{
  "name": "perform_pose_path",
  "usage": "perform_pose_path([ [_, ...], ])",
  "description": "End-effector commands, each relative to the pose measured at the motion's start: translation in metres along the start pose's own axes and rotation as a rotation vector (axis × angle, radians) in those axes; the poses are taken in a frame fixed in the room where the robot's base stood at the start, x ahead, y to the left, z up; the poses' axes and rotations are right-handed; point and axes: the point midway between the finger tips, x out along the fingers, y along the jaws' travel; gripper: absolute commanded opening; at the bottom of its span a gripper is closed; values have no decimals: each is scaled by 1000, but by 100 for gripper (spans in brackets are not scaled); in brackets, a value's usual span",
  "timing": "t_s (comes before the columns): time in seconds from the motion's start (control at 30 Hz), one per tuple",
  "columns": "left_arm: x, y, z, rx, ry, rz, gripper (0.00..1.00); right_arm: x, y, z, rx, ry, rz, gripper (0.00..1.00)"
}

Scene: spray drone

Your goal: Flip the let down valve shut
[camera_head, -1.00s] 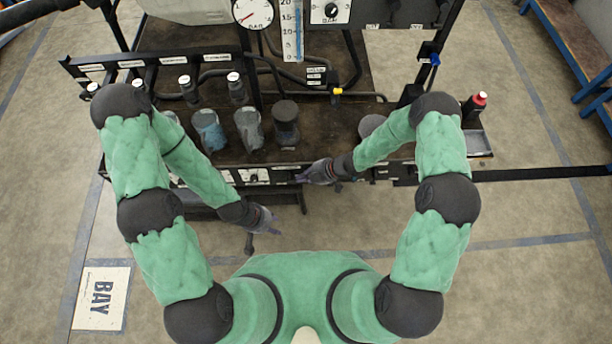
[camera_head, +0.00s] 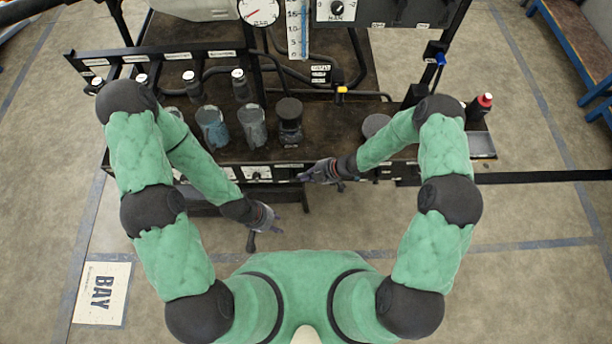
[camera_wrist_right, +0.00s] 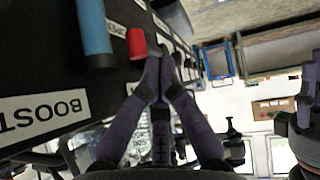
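No label reading "let down" is legible, so I cannot tell which valve it is. A small yellow-handled valve (camera_head: 341,90) stands at the back of the bench, and a blue-handled one (camera_head: 440,60) is on the right post. My right gripper (camera_head: 304,178) is at the bench's front edge, pointing left. In the right wrist view its fingertips (camera_wrist_right: 160,62) are together with nothing seen between them. A red cylinder (camera_wrist_right: 137,44) and a blue handle (camera_wrist_right: 95,35) lie just left of them. My left gripper (camera_head: 264,234) hangs lower, in front of the bench, fingers apart and empty.
Several cups, including a blue one (camera_head: 212,126) and a dark one (camera_head: 289,120), stand on the bench. A red-capped bottle (camera_head: 481,104) is at its right end. A gauge (camera_head: 258,10) and dial panel (camera_head: 337,9) are behind. A "BOOST" label (camera_wrist_right: 45,112) shows near the right wrist.

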Motion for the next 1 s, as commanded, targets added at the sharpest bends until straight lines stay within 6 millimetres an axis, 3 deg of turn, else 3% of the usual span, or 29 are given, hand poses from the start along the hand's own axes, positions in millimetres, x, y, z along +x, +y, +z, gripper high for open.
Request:
perform_pose_path([
  [0.63, 4, -1, 0, 0, 0, 0, 40, 3, -1, 6, 1, -1, 0, 0],
  [1.0, 14, -5, 0, 0, 0, 0, 40, 10, -4, 20, 0, -2, 1, 0],
])
